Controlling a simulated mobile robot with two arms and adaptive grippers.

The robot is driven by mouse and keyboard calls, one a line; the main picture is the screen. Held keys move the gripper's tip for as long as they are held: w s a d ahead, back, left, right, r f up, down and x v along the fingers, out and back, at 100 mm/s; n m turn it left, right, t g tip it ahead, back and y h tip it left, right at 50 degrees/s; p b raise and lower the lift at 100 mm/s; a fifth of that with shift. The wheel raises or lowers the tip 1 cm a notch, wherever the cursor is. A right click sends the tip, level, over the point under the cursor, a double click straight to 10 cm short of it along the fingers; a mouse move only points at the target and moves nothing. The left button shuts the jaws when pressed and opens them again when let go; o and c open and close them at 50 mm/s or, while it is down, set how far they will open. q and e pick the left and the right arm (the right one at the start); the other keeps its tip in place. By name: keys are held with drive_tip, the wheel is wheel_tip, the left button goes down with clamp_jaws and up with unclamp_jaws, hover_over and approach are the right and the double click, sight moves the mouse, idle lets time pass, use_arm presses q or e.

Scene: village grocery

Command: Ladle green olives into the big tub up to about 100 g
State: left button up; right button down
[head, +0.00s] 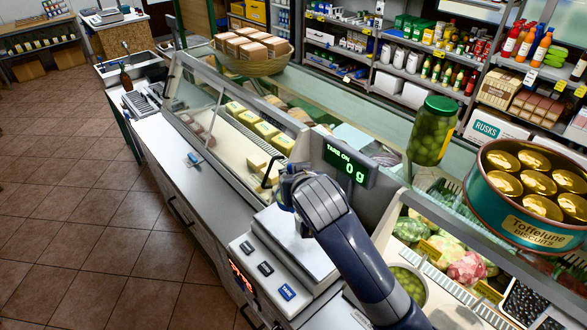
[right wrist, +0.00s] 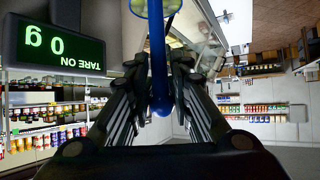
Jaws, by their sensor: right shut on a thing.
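My right gripper (head: 284,186) is above the scale (head: 262,258) in the head view. In the right wrist view its fingers (right wrist: 160,80) are shut on the blue handle of what looks like the ladle (right wrist: 158,60). The scale display (head: 350,165) reads "TARE ON 0 g". I cannot make out the big tub. My left gripper is not in view.
A large jar of green olives (head: 432,131) and a biscuit tin (head: 525,195) stand on the counter's right side. Black olives (head: 523,300) are at the lower right. The glass case (head: 205,92) and a basket (head: 252,62) are behind. The tiled floor is clear at left.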

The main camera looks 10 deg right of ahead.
drive_tip(key=d+f+m+y+b, duration=0.3)
drive_tip(key=d+y, duration=0.1)
drive_tip(key=d, duration=0.3)
drive_tip(key=w+d+f+m+t+y+b, duration=0.1)
drive_tip(key=d+f+m+y+b, duration=0.2)
drive_tip(key=d, duration=0.4)
drive_tip(key=shift+f+m+y+b, duration=0.4)
drive_tip(key=shift+f+m+b, duration=0.15)
drive_tip(key=shift+b, duration=0.1)
drive_tip(key=shift+d, duration=0.1)
idle(0.8)
